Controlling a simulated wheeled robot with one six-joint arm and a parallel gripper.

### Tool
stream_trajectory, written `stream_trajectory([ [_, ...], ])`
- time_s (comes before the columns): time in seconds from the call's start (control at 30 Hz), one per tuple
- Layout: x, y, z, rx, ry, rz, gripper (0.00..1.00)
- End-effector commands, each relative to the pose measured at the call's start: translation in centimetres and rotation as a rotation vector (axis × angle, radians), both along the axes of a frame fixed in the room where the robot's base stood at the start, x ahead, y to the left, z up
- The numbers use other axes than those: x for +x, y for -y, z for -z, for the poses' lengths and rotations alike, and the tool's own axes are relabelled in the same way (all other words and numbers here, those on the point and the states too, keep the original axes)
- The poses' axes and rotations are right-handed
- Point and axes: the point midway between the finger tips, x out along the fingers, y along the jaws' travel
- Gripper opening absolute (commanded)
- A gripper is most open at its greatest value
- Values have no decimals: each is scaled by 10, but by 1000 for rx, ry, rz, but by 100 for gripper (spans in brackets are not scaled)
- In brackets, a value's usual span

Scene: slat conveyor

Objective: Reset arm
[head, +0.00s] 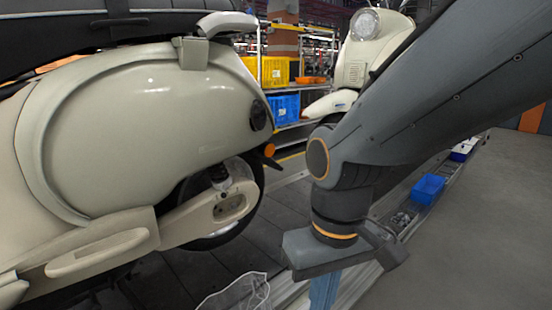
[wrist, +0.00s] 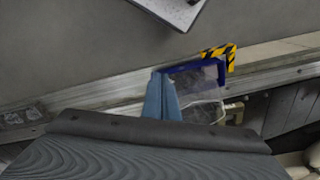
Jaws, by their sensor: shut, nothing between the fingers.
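My gripper (head: 323,294) hangs from the dark grey arm at the lower middle of the head view, over the conveyor's edge. Its pale blue fingers run out of the bottom of that picture. In the wrist view the gripper (wrist: 162,82) shows its two blue fingers close together, shut with nothing held. They point toward the metal rail and partly cover a clear object with a dark blue edge (wrist: 193,68); I cannot tell what that object is.
A cream scooter (head: 150,130) stands close on the left. Another scooter (head: 365,50) is farther back, partly behind my arm. A clear bag (head: 240,293) lies beside the rail. A blue bin (head: 428,188) sits along the conveyor edge. Grey floor (head: 480,240) is clear at right.

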Motion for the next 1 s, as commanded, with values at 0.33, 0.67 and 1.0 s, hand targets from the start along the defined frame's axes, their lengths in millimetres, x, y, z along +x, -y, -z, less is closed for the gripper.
stream_trajectory([
  [0.33,-5,28,-35,-13,-24,100,0],
  [0.67,-4,67,-87,-30,-25,224,0],
  [1.0,-11,110,-132,-44,-29,343,0],
])
